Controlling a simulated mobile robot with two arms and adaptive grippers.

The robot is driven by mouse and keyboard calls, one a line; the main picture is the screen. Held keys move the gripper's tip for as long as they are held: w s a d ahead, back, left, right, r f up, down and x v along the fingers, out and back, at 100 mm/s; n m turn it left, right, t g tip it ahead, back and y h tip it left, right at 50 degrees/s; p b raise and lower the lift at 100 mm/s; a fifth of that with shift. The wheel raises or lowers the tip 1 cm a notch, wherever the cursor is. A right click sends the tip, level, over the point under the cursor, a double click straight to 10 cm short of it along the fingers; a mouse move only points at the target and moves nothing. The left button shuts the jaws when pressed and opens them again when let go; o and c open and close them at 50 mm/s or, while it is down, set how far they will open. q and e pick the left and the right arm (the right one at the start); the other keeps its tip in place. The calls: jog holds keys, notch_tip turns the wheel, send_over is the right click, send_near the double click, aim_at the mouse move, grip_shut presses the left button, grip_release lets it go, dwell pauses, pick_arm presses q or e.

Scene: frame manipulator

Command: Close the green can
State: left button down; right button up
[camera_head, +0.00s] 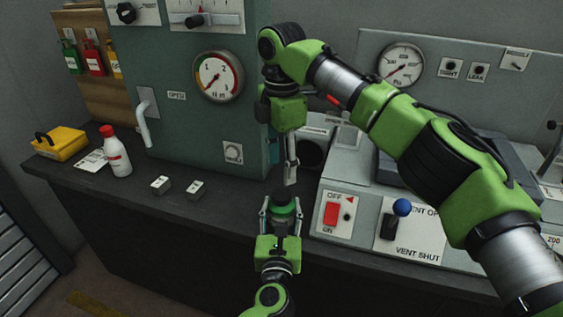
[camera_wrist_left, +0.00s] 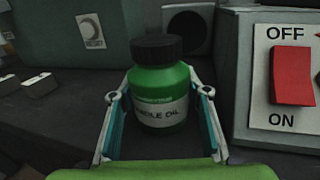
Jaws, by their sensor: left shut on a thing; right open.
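The green can (camera_head: 285,211) stands on the dark bench, labelled with oil text in the left wrist view (camera_wrist_left: 160,88). A black cap (camera_wrist_left: 157,47) sits on its top; I cannot tell whether it is tight. My left gripper (camera_head: 281,207) is shut on the can, one finger on each side of its body. My right gripper (camera_head: 291,178) points down just above the can and cap, seen edge-on. It is open, with nothing visible in it.
A grey console with a red switch (camera_head: 331,214) and a blue-knobbed lever (camera_head: 401,208) stands close right of the can. A green cabinet with a gauge (camera_head: 217,77) stands behind. Two small grey blocks (camera_head: 161,184), a white bottle (camera_head: 117,156) and a yellow box (camera_head: 60,143) are left.

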aim_at(281, 193)
dwell(0.3)
jog(key=shift+f, duration=4)
jog(key=c, duration=1.2)
jog(key=m, duration=1)
jog(key=shift+m, duration=0.3)
jog(key=m, duration=0.5)
jog(key=shift+m, duration=0.3)
jog(key=m, duration=0.5)
jog(key=o, duration=1.3)
jog(key=shift+c, duration=0.2)
